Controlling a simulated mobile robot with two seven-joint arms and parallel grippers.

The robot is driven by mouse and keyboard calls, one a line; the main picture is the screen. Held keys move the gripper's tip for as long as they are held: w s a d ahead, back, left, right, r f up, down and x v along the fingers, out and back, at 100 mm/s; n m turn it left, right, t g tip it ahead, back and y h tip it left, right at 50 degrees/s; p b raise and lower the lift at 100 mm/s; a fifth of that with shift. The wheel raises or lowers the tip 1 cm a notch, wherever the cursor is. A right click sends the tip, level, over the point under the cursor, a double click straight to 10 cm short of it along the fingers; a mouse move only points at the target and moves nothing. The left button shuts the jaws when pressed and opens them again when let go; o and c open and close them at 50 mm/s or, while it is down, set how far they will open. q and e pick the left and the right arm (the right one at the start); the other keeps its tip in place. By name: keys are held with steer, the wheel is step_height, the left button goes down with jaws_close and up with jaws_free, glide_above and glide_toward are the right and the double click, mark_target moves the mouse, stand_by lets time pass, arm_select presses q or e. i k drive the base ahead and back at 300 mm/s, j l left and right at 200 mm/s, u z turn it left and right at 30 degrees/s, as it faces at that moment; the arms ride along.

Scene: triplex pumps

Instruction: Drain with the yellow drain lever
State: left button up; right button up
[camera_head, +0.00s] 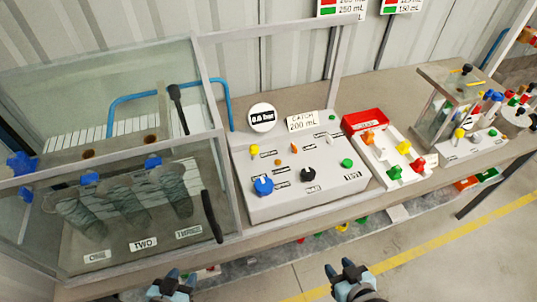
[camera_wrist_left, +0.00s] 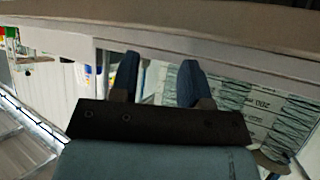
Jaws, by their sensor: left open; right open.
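On the sloped grey control panel (camera_head: 300,200), a small yellow lever (camera_head: 254,150) stands at the upper left, under the round 0.0 bar gauge (camera_head: 262,117). Its label is too small to read. Another yellow-topped lever (camera_head: 459,134) stands on the small unit at the right. My left gripper (camera_head: 173,279) is open and empty, low in front of the bench and well apart from the panel. Its two blue fingers also show in the left wrist view (camera_wrist_left: 158,85). My right gripper (camera_head: 345,270) is open and empty, in front of the bench, below the panel.
A glazed case (camera_head: 110,95) with three pumps labelled ONE, TWO and THREE stands at the left, with a black handle (camera_head: 211,216). The panel also carries a blue knob (camera_head: 263,186), a black knob (camera_head: 308,174) and green buttons. A red-and-white tray (camera_head: 365,118) of coloured parts lies right of the panel.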

mark_target(253, 150)
steer(key=l+u, duration=0.25)
steer(key=l, duration=0.25)
steer(key=l+u, duration=0.3)
steer(key=l, duration=0.25)
steer(key=k+l+u, duration=0.1)
steer(key=l+u, duration=0.15)
steer(key=l, duration=0.25)
steer(key=k+l+u, duration=0.1)
steer(key=l+u, duration=0.2)
steer(key=l, duration=0.2)
